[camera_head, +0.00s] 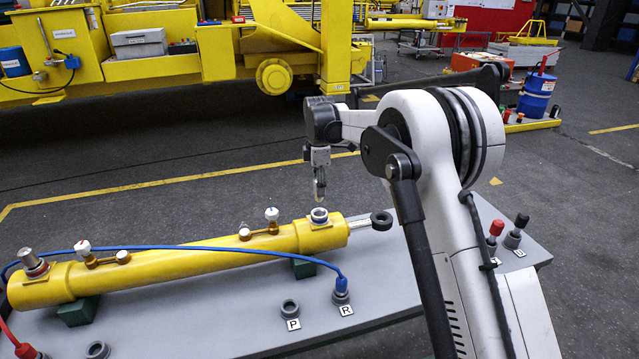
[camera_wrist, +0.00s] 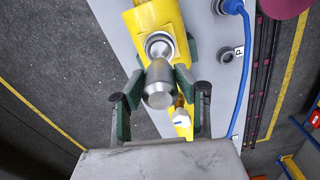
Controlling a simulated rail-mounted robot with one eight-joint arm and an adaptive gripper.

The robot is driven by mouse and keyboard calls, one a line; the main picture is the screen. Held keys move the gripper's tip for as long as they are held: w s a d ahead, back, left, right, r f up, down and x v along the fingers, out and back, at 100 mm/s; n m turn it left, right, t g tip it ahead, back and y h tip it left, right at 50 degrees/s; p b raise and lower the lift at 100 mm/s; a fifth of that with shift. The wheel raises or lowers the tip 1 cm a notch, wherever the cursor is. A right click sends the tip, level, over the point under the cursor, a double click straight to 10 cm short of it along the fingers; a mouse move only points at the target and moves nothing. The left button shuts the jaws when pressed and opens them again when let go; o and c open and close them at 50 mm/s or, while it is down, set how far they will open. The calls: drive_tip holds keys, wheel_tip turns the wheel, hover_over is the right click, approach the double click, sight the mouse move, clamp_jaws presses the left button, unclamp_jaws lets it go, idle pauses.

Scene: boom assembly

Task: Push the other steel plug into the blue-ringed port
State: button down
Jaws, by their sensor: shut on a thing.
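My gripper (camera_head: 319,184) hangs just above the blue-ringed port (camera_head: 319,215) at the rod end of the yellow cylinder (camera_head: 180,262). In the wrist view my gripper (camera_wrist: 160,76) has its dark green fingers closed on both sides of a steel plug (camera_wrist: 160,92). The plug lies in line with the port (camera_wrist: 159,43); I cannot tell whether its tip touches the port. Another steel plug (camera_head: 28,256) stands in the red-ringed port (camera_head: 37,270) at the cylinder's far left end.
A blue hose (camera_head: 200,247) runs over the cylinder to the socket by the R label (camera_head: 341,288). An empty socket (camera_head: 290,308) stands by the P label. Red and black knobs (camera_head: 496,228) stand at the bench's right end.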

drive_tip(key=shift+f+b, duration=0.6)
drive_tip(key=shift+f, duration=1.45)
drive_tip(key=shift+f+b, duration=1.1)
drive_tip(key=shift+f, duration=0.25)
drive_tip(key=c, duration=1.2)
unclamp_jaws()
wheel_tip(320, 180, up, 12)
drive_tip(key=shift+r, duration=0.1)
drive_tip(key=shift+d, duration=0.1)
